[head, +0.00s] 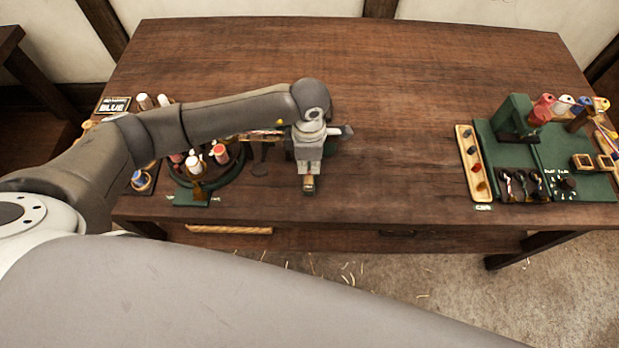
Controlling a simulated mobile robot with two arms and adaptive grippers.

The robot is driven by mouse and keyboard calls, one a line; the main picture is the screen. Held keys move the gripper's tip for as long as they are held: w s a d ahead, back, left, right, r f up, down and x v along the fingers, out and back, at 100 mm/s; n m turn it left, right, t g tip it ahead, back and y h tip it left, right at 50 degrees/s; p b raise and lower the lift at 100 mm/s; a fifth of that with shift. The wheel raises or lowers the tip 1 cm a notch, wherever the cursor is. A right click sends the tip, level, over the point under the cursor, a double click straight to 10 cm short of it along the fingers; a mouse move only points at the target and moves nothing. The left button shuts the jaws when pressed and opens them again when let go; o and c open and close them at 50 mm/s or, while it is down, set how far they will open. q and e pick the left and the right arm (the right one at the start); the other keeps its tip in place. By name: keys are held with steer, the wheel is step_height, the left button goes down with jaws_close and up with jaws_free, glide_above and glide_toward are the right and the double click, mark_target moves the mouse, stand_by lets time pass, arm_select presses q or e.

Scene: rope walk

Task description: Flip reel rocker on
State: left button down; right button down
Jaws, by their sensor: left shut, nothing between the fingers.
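My left arm reaches in from the left, and my left gripper (309,184) points down over the front middle of the table. It is shut, with nothing seen in it. Behind the gripper is a dark green piece (331,146) with a grey tip, mostly hidden by the gripper body; I cannot tell whether they touch. I cannot make out the reel rocker for certain. A green stand (515,115) is at the right, with small dark parts and pale marks on the green mat (588,190) in front of it. My right gripper is not in view.
A wooden tray (466,134) and colored spools (541,110) are at the right. The wooden table (400,100) is clear between the gripper and that tray.

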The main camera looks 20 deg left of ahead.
mark_target(309, 172)
arm_select(q)
steer(key=shift+f+b, duration=0.55)
steer(key=shift+f, duration=0.15)
steer(key=shift+r, duration=0.15)
step_height(309, 172, up, 8)
steer(key=p, duration=0.4)
stand_by(0.8)
